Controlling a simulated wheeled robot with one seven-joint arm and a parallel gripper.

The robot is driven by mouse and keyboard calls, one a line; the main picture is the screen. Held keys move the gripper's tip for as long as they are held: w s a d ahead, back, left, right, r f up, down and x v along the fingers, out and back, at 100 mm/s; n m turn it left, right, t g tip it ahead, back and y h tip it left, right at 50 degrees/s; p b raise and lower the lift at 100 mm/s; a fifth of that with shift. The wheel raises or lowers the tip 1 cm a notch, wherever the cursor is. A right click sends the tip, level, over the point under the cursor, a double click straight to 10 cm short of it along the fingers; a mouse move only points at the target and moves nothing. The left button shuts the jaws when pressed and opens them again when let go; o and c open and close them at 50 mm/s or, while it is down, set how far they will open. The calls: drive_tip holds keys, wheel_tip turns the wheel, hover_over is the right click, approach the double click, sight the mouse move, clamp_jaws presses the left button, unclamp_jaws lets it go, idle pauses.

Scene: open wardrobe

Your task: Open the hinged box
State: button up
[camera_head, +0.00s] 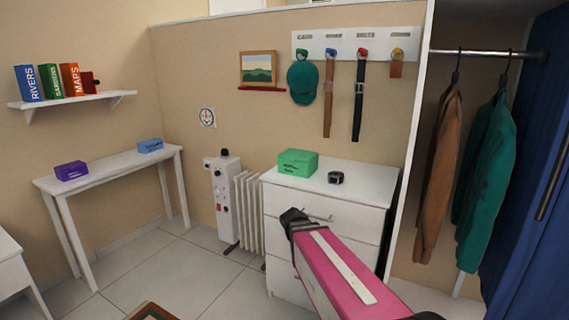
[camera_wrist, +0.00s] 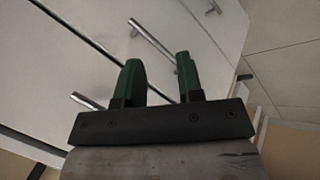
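A green closed box (camera_head: 298,163) with dark lettering sits on top of the white dresser (camera_head: 344,186). A purple box (camera_head: 71,171) and a blue box (camera_head: 150,146) stand on the white side table at the left; both look closed. Which box is hinged I cannot tell. My gripper (camera_head: 293,216) is in front of the dresser's drawer fronts, below and apart from the green box. In the wrist view my gripper (camera_wrist: 159,62) shows two green fingers spread apart with nothing held, facing white drawer fronts with metal handles (camera_wrist: 153,40). No box shows in the wrist view.
A black watch-like item (camera_head: 335,178) lies beside the green box. A white heater (camera_head: 225,200) and radiator stand left of the dresser. Coats (camera_head: 440,175) hang in the open wardrobe at the right. Tiled floor (camera_head: 170,270) between side table and dresser is mostly clear.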

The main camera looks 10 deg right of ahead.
drive_tip(key=w+a+r+n+t+h, duration=0.3)
drive_tip(key=w+r+t+h, duration=0.15)
drive_tip(key=w+r, duration=0.65)
drive_tip(key=n+t, duration=0.5)
drive_tip(key=t, duration=0.2)
approach(290, 160)
drive_tip(key=shift+h, duration=0.25)
drive_tip(key=x, duration=0.9)
drive_tip(key=shift+f, duration=0.15)
clamp_jaws()
